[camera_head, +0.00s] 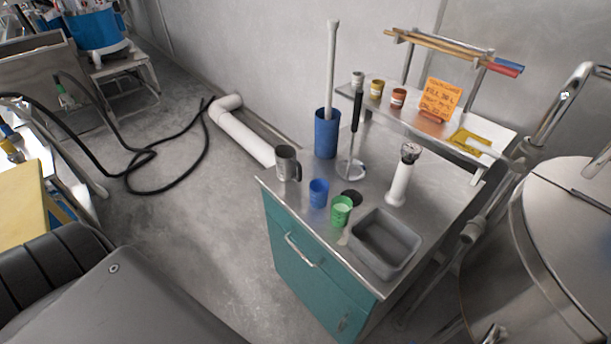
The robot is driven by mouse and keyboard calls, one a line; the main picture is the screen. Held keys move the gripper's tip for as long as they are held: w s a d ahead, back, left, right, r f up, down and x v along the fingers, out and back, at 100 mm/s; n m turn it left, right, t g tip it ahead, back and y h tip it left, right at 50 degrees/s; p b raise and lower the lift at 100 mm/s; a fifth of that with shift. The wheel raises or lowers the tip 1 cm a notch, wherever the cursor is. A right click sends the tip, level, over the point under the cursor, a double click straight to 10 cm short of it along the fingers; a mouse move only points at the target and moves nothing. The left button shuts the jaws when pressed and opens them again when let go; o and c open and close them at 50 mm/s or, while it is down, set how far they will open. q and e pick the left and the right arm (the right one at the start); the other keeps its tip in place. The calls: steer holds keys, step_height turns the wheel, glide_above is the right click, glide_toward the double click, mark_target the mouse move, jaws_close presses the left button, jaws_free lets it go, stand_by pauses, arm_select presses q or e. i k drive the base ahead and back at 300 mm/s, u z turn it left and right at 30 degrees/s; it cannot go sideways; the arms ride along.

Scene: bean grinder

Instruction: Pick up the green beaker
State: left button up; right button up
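The green beaker (341,211) stands upright near the front edge of the metal top of a teal cabinet. A blue beaker (318,193) stands just to its left. A dark round disc (351,198) lies just behind it, to the right. A grey rectangular tub (384,243) is close on its right. Neither of my grippers shows in the head view.
The teal cabinet (302,268) carries a grey metal mug (287,163), a tall blue cylinder (327,132) with a white rod, a ladle-like tool (351,168) and a white cylinder with a gauge (402,175). A raised shelf (425,121) holds small jars. A large metal tank (575,250) stands at the right.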

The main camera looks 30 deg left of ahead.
mark_target(337, 220)
steer(key=k, duration=1)
steer(key=z, duration=0.5)
steer(key=i, duration=0.55)
steer(key=z, duration=0.1)
